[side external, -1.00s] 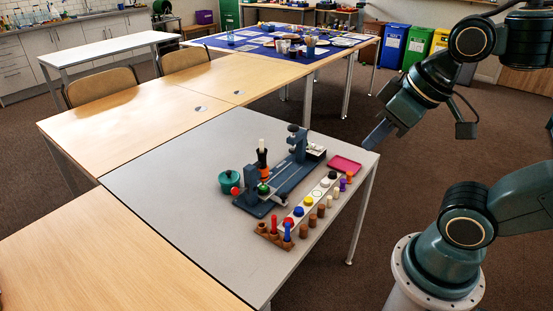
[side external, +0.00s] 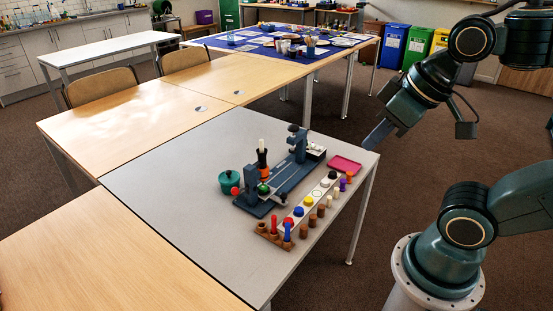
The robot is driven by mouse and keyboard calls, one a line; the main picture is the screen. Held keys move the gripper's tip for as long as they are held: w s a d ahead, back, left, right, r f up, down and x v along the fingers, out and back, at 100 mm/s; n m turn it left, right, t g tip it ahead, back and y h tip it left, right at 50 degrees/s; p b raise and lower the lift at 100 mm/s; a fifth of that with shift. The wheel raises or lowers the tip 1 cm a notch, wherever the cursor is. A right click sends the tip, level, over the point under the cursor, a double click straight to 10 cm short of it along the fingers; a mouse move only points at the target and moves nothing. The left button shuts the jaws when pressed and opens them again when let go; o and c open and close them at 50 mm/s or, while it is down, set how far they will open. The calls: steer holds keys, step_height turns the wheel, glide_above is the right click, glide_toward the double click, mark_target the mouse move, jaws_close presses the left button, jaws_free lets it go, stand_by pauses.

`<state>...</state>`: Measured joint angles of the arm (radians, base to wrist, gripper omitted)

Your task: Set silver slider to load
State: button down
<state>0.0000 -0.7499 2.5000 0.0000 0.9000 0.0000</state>
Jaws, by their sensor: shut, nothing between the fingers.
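A dark blue-grey fixture (side external: 283,184) stands on the grey table in the side external view. It has a long flat bed with an upright post (side external: 298,147) at its far end. My gripper (side external: 377,135) is shut and empty, in the air right of the table, well apart from the fixture.
A white strip with coloured round pieces (side external: 316,195) and a row of small pegs lie right of the fixture. A brown block (side external: 271,235) holds red and blue pegs. A pink tray (side external: 344,164) and a green pot (side external: 230,181) flank the fixture. The table's left part is clear.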

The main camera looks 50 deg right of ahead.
steer(key=c, duration=2.2)
jaws_free()
steer(key=c, duration=1.4)
jaws_free()
steer(key=shift+w, duration=0.1)
steer(key=shift+c, duration=0.2)
steer(key=shift+o, duration=0.9)
steer(key=shift+w, duration=0.2)
steer(key=w+d+f+m+g, duration=0.2)
steer(key=w, duration=0.6)
steer(key=w+d+f+m+g, duration=0.1)
steer(key=w+d+f+m, duration=0.15)
steer(key=w, duration=0.55)
steer(key=w+d+f+m+g, duration=0.1)
steer(key=w+d+f+m, duration=0.1)
steer(key=w+f, duration=0.3)
steer(key=w+d+f+m+g, duration=0.1)
steer(key=w+d+f, duration=0.4)
steer(key=f, duration=0.6)
steer(key=shift+w+f+m+g, duration=0.2)
steer(key=shift+m+g, duration=0.1)
steer(key=shift+m, duration=0.45)
